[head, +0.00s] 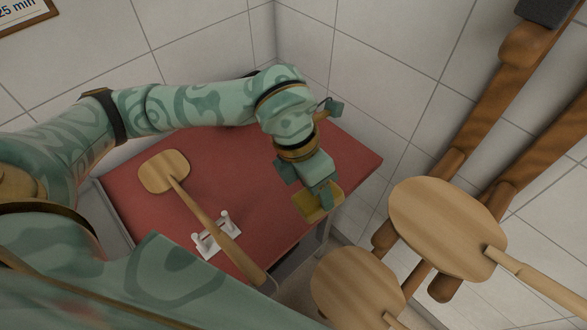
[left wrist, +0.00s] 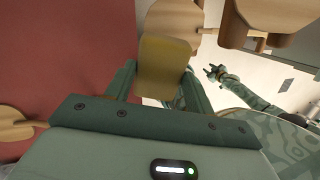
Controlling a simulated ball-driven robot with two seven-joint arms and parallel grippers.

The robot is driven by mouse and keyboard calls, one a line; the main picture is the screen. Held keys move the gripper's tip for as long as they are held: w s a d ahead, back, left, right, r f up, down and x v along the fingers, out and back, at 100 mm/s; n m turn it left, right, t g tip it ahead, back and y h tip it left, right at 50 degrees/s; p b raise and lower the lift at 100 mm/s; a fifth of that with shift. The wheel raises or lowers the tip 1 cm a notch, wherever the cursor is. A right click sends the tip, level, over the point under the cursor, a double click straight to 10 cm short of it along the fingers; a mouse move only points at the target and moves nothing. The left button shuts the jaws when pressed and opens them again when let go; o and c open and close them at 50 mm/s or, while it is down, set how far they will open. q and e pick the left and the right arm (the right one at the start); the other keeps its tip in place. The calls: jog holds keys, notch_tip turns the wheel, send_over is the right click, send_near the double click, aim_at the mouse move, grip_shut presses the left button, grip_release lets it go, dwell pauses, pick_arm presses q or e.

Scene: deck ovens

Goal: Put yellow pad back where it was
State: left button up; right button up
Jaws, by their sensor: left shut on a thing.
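The yellow pad (head: 311,206) is between the fingers of my left gripper (head: 322,192), which is shut on it. In the head view it appears over the right front edge of the red table top (head: 240,152); I cannot tell whether it touches the table. In the left wrist view the pad (left wrist: 164,66) stands out beyond the fingers, with the red surface to its left. My right gripper (left wrist: 213,71) shows small in the left wrist view, away from the pad; its jaw opening is too small to judge. It is not visible in the head view.
A wooden peel (head: 164,172) lies on the table, its handle crossing a white peg rest (head: 216,236). Two larger wooden peels (head: 447,228) (head: 356,289) and a wooden frame (head: 475,135) stand at the right. Tiled walls (head: 340,75) are behind.

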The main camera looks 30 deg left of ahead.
pick_arm(q)
jog(key=a+f+n+y, duration=0.2)
jog(key=a+y, duration=0.1)
jog(key=a, duration=0.8)
jog(key=shift+g, duration=0.3)
jog(key=w+f+b, duration=0.1)
jog(key=w+f, duration=0.1)
jog(key=w, duration=0.2)
jog(key=w+f+b, duration=0.1)
jog(key=w+f, duration=0.2)
jog(key=w, duration=0.1)
jog(key=w+f+b, duration=0.1)
jog(key=w+f, duration=0.2)
jog(key=w, duration=0.2)
jog(key=shift+a+f+b, duration=0.15)
jog(key=shift+a+b, duration=0.1)
jog(key=shift+b, duration=0.05)
jog(key=shift+w+f, duration=0.4)
jog(key=shift+o, duration=0.2)
notch_tip(320, 180, down, 3)
jog(key=shift+f+b, duration=0.15)
jog(key=shift+b, duration=0.45)
jog(key=shift+c, duration=0.2)
jog(key=o, duration=0.9)
